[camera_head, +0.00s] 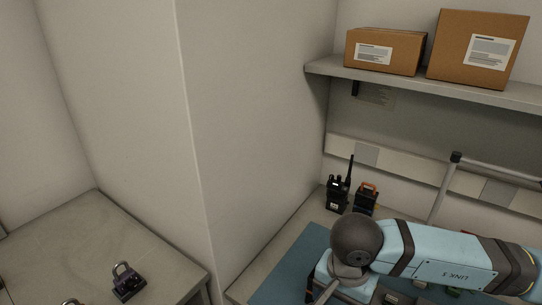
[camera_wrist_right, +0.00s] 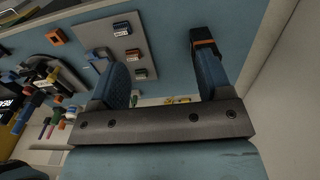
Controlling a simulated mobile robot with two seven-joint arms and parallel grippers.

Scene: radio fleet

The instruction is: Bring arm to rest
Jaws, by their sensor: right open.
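My left gripper is not in view.
A black radio (camera_head: 338,194) and an orange-topped device (camera_head: 366,198) stand behind my arm. Cardboard boxes (camera_head: 385,52) sit on a shelf (camera_head: 440,85) above. A wall corner (camera_head: 195,150) separates a left table with padlocks (camera_head: 128,283). A grey panel (camera_wrist_right: 120,45) lies beyond the fingers.

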